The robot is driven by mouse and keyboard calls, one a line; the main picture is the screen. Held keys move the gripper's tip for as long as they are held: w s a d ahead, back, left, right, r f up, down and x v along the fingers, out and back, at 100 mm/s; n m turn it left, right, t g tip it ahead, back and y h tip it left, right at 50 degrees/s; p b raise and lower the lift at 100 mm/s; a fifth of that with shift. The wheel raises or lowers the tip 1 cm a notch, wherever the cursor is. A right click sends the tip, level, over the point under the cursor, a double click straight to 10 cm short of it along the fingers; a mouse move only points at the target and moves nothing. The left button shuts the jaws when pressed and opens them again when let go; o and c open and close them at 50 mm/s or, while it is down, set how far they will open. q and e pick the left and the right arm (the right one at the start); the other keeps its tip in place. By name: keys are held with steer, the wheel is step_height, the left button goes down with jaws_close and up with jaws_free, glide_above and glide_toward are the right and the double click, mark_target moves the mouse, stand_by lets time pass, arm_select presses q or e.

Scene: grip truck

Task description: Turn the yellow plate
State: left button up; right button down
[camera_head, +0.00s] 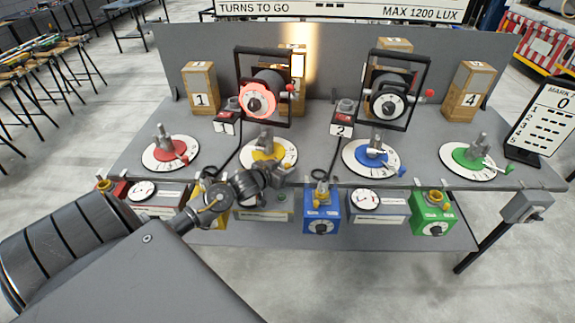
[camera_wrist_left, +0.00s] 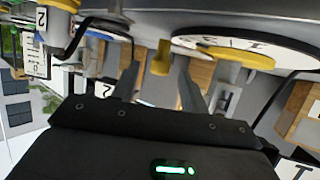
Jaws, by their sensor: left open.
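The yellow plate (camera_head: 262,152) is a yellow disc on a white marked dial, second from the left on the grey table, with a grey upright fitting on it. In the left wrist view the yellow plate (camera_wrist_left: 236,57) appears at the upper right, on its white dial. A yellow peg-like handle (camera_wrist_left: 160,58) stands between my finger tips there; I cannot tell whether a finger touches it. My left gripper (camera_head: 280,174) is open at the table's front edge, just in front of the dial; it also shows in the left wrist view (camera_wrist_left: 158,82). My right gripper is not in view.
Red (camera_head: 168,150), blue (camera_head: 370,156) and green (camera_head: 470,155) plates sit on similar dials. Framed lamp units (camera_head: 262,90) and numbered wooden blocks (camera_head: 200,88) stand behind. Coloured boxes, including a blue one (camera_head: 322,210), sit on a lower shelf below the table edge.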

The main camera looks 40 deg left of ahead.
mark_target(287, 164)
arm_select(q)
steer(key=shift+x, duration=1.55)
jaws_close()
